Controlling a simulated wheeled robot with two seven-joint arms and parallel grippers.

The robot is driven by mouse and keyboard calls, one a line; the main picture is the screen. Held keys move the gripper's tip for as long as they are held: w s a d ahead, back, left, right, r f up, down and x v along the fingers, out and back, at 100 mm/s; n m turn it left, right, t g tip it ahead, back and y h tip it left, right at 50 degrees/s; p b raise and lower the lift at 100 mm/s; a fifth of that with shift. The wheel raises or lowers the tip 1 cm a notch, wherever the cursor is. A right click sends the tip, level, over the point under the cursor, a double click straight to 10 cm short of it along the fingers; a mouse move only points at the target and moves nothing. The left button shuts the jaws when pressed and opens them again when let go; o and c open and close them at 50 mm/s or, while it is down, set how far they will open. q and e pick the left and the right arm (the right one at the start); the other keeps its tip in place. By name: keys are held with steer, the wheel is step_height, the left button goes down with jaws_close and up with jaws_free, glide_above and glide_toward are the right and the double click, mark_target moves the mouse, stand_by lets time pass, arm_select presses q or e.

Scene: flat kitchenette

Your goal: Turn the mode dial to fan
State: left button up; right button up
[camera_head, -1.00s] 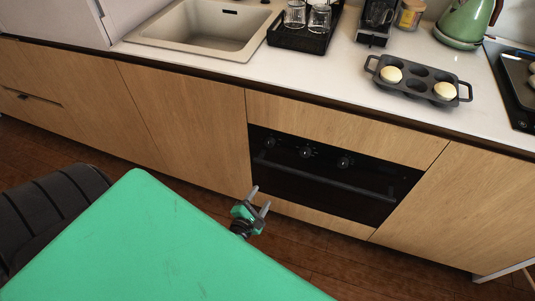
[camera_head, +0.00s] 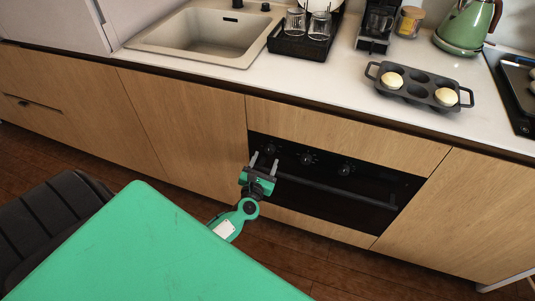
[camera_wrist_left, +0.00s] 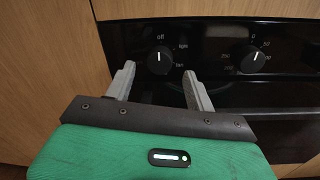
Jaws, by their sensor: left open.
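The mode dial (camera_wrist_left: 159,60) is a round black knob on the black oven panel, with "off" printed above it and smaller labels to its right. Its white mark points up, towards "off". In the head view it is the leftmost knob (camera_head: 270,149). My left gripper (camera_head: 264,161) is open in front of the oven, its fingers pointing at this knob. In the wrist view the fingertips (camera_wrist_left: 159,72) stand either side of the dial's lower part, apart from it, with nothing between them. My right gripper is not in view.
Two more knobs, a middle one (camera_head: 306,158) and a right one (camera_head: 345,169), sit on the oven panel. A long oven handle (camera_head: 340,189) runs below them. The counter above holds a muffin tin (camera_head: 418,87), a green kettle (camera_head: 466,24) and a glass rack (camera_head: 300,43).

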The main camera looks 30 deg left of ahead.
mark_target(269, 152)
arm_select(q)
steer(key=shift+x, duration=1.7)
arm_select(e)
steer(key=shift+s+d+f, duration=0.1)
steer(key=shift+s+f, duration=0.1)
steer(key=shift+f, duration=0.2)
arm_select(q)
steer(key=c, duration=1)
